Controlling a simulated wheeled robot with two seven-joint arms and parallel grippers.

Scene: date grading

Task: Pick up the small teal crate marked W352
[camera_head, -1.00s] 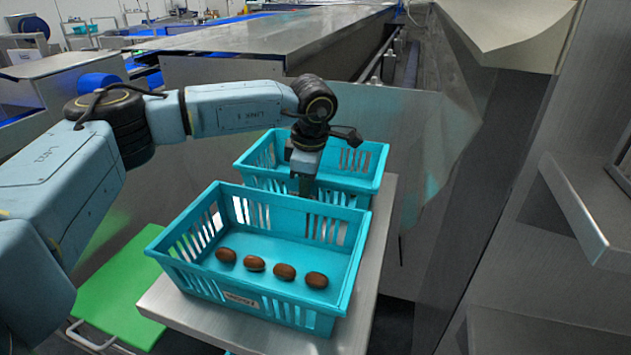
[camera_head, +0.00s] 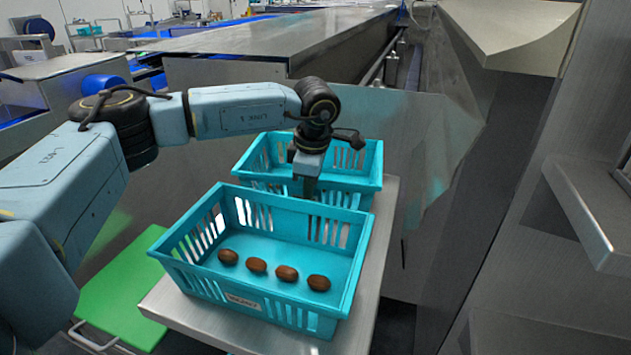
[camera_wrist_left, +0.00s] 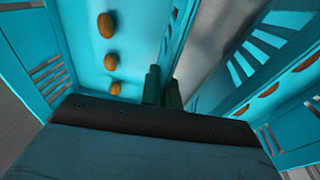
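Two small teal slatted crates stand one behind the other on a metal stand. The front crate (camera_head: 345,285) has a pale label (camera_head: 243,301) too small to read, and several brown dates lie in a row on its floor. The rear crate (camera_head: 375,165) is partly hidden by my arm. My left gripper (camera_head: 306,194) points down at the front crate's back rim, between the crates. In the left wrist view its fingers (camera_wrist_left: 163,90) are close together, one on each side of a crate wall, and look shut on it. My right gripper is not in view.
The metal stand (camera_head: 373,290) has a narrow bare strip right of the crates. A green panel (camera_head: 125,285) lies low at the left. A tall metal wall and machine (camera_head: 460,140) rise close behind and right of the crates.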

